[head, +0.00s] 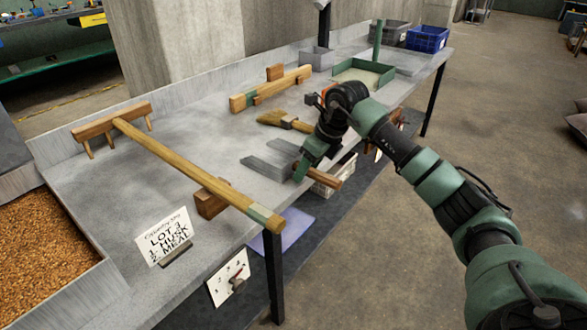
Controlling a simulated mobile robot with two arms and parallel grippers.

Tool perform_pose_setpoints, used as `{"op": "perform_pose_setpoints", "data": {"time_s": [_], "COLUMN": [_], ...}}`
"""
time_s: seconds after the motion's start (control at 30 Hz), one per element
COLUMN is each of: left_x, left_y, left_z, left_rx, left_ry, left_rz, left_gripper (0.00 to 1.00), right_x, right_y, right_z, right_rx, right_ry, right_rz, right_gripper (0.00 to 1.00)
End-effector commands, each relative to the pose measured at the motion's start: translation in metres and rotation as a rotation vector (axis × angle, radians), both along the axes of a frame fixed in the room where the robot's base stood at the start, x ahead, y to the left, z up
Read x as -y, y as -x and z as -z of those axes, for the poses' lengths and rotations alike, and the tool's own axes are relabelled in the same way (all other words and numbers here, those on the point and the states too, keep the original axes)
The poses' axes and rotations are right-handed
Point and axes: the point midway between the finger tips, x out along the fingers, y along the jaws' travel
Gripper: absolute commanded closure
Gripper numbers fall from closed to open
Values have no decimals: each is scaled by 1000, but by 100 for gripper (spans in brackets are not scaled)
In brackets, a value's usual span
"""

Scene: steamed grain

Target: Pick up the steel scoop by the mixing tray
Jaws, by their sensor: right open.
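The steel scoop (268,163) lies on the grey table, its flat grey metal part to the left and its wooden handle (327,179) pointing right toward the table's front edge. My right gripper (303,168) is open and reaches down over the scoop where metal meets handle. It hides part of the scoop, and I cannot tell whether the fingers touch it. A green-rimmed tray (338,69) stands farther back on the table; a metal tray of grain (95,292) is at the near left. Which is the mixing tray is not clear. My left gripper is out of view.
A brush (272,118) lies just behind the gripper. A long-handled wooden rake (170,155) crosses the table at left. A wooden rack (270,90), a lot card (164,238) and a blue crate (427,38) also stand on the table. Bare tabletop lies left of the scoop.

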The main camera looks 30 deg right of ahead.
Motion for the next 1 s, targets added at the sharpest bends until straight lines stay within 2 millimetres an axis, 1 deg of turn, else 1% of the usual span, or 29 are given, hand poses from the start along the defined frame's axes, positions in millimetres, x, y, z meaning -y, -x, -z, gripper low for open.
{"op": "perform_pose_setpoints", "data": {"time_s": [0.17, 0.2, 0.27, 0.3, 0.33, 0.37, 1.0], "left_x": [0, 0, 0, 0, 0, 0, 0], "left_y": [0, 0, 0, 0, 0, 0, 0], "left_z": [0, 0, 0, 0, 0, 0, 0], "left_rx": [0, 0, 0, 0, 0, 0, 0], "left_ry": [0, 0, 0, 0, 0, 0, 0], "left_rz": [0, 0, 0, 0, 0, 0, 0], "left_gripper": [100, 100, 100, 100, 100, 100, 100], "right_x": [0, 0, 0, 0, 0, 0, 0], "right_y": [0, 0, 0, 0, 0, 0, 0], "right_z": [0, 0, -1, -1, -1, -1, -1], "right_rx": [1, 1, 1, 1, 1, 1, 2], "right_ry": [0, 0, 0, 0, 0, 0, 0], "right_rz": [0, 0, 0, 0, 0, 0, 1], "right_gripper": [48, 60, 76, 87, 96, 100, 100]}}
